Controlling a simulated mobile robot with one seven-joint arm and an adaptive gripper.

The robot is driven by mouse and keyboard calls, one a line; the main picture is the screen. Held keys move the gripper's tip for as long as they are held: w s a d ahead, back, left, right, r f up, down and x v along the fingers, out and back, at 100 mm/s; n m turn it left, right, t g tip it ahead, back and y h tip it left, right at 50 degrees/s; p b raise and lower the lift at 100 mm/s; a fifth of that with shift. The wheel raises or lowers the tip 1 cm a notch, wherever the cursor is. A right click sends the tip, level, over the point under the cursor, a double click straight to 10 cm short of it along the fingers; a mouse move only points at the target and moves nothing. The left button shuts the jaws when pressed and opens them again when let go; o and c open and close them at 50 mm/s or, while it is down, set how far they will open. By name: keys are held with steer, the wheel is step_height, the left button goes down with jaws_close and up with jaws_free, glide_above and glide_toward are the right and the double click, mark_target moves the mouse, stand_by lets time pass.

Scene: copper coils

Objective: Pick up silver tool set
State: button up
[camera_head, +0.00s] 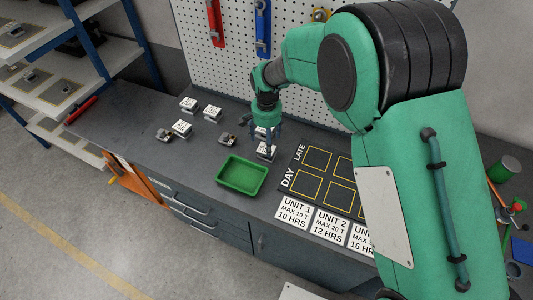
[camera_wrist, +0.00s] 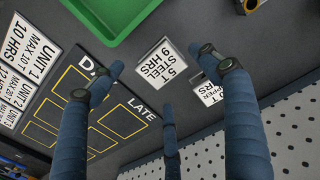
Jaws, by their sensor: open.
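No item is plainly recognisable as the silver tool set. A small tagged block reading "5 T STEEL 9 HRS" (camera_wrist: 161,66) lies between my spread fingers in the wrist view; in the head view the tagged block (camera_head: 266,152) is just below my gripper (camera_head: 267,140). My gripper, also in the wrist view (camera_wrist: 158,62), is open and empty, its blue fingers above the bench. A second tagged block (camera_wrist: 208,91) is partly hidden by the right finger. Small greyish metal pieces (camera_head: 228,139) and (camera_head: 164,135) stand farther left on the bench.
A green tray (camera_head: 242,188), apparently empty, sits in front of my gripper. A black board with yellow squares (camera_head: 313,187) and white unit cards (camera_head: 330,223) lies to the right. More tagged blocks (camera_head: 189,104) stand at left. A white pegboard (camera_head: 300,62) rises behind.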

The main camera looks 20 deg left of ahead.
steer(key=shift+f, duration=0.7)
steer(key=shift+f, duration=0.1)
steer(key=shift+w+f+b, duration=0.15)
steer(key=shift+f+b, duration=0.7)
steer(key=shift+f, duration=1.65)
steer(key=c, duration=1.7)
steer(key=shift+a+r, duration=0.1)
steer(key=shift+r, duration=0.05)
steer(key=shift+c, duration=0.2)
